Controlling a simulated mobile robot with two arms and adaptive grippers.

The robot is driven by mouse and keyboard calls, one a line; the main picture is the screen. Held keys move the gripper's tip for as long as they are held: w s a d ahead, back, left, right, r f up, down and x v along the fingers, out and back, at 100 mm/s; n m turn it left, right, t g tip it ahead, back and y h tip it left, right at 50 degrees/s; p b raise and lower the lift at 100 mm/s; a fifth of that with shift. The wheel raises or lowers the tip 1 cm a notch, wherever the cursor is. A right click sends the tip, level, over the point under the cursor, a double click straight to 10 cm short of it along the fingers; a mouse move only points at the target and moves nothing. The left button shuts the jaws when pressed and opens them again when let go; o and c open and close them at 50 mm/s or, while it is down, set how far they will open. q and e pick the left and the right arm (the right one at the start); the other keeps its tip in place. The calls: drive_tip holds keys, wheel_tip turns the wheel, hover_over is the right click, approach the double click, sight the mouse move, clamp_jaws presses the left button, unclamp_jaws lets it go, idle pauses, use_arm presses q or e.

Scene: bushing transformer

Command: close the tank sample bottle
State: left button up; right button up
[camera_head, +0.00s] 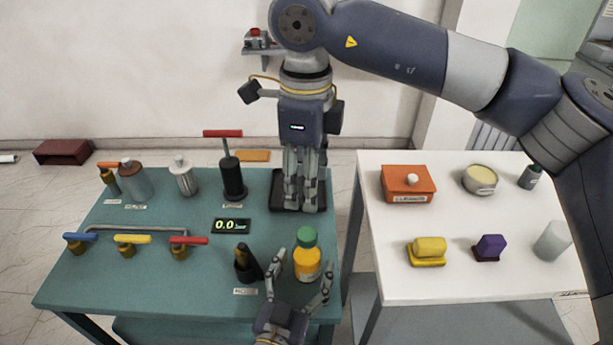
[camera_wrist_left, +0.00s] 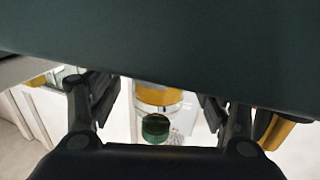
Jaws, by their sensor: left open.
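A bottle with yellow-orange contents and a green cap (camera_head: 307,264) stands near the front right of the green table. The green cap sits at its top. In the left wrist view the cap (camera_wrist_left: 155,128) and the orange body (camera_wrist_left: 158,96) show between the fingers. My left gripper (camera_head: 302,274) is open, one finger on each side of the bottle; I cannot tell whether either touches it. My right gripper (camera_head: 301,208) points down over a dark pad behind the bottle; whether it is open or shut is unclear.
A dark bottle (camera_head: 247,263) stands close left of the left gripper. A gauge (camera_head: 231,226) reads 0.0. Valves with blue, yellow and red handles (camera_head: 189,240) stand further left, a pump (camera_head: 233,175) behind. A white table (camera_head: 452,226) with several items is at right.

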use_arm(q)
drive_tip(key=v, duration=0.9)
